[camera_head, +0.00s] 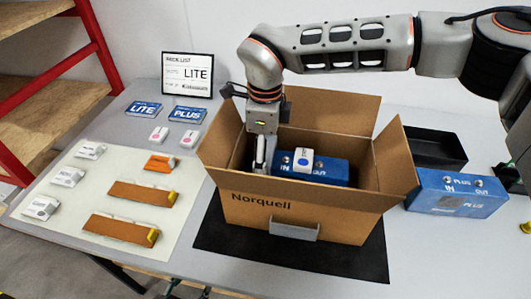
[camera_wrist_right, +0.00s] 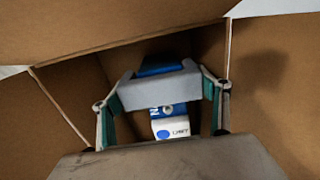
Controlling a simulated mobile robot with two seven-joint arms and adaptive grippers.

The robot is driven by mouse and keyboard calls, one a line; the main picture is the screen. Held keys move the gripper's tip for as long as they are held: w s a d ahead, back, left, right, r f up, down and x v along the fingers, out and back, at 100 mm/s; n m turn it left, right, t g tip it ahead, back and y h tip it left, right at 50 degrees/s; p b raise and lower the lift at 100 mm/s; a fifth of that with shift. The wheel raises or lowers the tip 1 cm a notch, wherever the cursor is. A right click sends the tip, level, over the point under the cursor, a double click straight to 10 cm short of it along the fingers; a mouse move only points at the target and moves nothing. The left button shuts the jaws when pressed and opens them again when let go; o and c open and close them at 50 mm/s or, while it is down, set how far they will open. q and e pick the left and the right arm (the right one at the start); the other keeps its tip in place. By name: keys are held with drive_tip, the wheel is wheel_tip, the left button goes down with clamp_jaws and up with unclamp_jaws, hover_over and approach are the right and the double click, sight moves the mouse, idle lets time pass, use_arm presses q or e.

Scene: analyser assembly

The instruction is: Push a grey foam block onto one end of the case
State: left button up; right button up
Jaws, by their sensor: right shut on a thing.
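The blue case (camera_head: 325,171), marked IN and OUT, sits inside the open cardboard carton (camera_head: 300,213). My right gripper (camera_head: 260,168) reaches down into the carton at the case's left end. In the right wrist view it is shut on a light grey foam block (camera_wrist_right: 160,88), between its two fingers. Part of the blue case (camera_wrist_right: 160,110) shows beyond the block; whether they touch is hard to tell. Another grey block-like piece (camera_head: 292,230) is at the carton's front wall. My left gripper is not in view.
A small white box with a blue dot (camera_head: 303,160) rests on the case. The carton's raised flaps and walls surround my gripper. A second blue PLUS case (camera_head: 457,194) and a black tray (camera_head: 436,148) stand right. A pale mat (camera_head: 115,190) with several small items lies left.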

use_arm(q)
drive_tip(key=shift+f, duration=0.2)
use_arm(e)
drive_tip(key=shift+f, duration=0.5)
idle(0.3)
drive_tip(key=o, duration=1)
drive_tip(key=shift+w, duration=0.1)
drive_tip(key=shift+r, duration=0.15)
drive_tip(key=shift+r+p, duration=2.05)
drive_tip(key=shift+r, duration=1.4)
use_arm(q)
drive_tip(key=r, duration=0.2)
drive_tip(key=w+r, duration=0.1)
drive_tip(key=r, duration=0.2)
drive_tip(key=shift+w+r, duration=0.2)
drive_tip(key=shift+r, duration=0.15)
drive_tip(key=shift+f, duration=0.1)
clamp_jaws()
